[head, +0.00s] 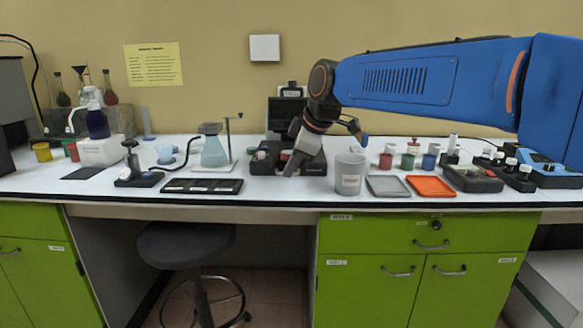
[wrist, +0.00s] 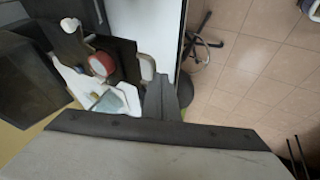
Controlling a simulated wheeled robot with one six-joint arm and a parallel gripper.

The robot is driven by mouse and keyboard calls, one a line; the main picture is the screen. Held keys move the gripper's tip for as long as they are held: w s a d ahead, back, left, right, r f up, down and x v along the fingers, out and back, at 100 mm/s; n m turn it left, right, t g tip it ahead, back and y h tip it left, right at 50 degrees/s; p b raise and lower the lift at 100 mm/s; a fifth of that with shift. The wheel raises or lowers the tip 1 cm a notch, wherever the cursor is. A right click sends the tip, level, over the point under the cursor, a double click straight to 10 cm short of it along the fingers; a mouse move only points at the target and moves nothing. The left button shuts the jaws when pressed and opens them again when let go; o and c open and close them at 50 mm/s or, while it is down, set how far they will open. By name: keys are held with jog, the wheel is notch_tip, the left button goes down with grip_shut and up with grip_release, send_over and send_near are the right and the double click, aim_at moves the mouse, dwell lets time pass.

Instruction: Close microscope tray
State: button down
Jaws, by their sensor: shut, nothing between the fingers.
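The microscope (head: 287,114) is a dark device with a screen at the back middle of the counter. Its black lower part (head: 314,160) spreads forward, and a small reddish round piece shows there behind my gripper. How far the tray is out cannot be told, as my gripper covers part of it. My gripper (head: 292,168) is shut and empty, pointing down at the front of the microscope. In the wrist view its dark fingers (wrist: 160,100) are together beside the dark device (wrist: 28,70) and a red-and-white round piece (wrist: 102,64). Contact cannot be told.
A grey beaker (head: 349,175), a grey tray (head: 388,187) and an orange tray (head: 431,187) stand to the right. A flask on a stand (head: 214,152) and a flat black case (head: 202,186) are to the left. The counter's front edge is close.

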jog(key=w, duration=1.3)
jog(key=shift+w+d, duration=0.2)
jog(key=shift+d, duration=0.05)
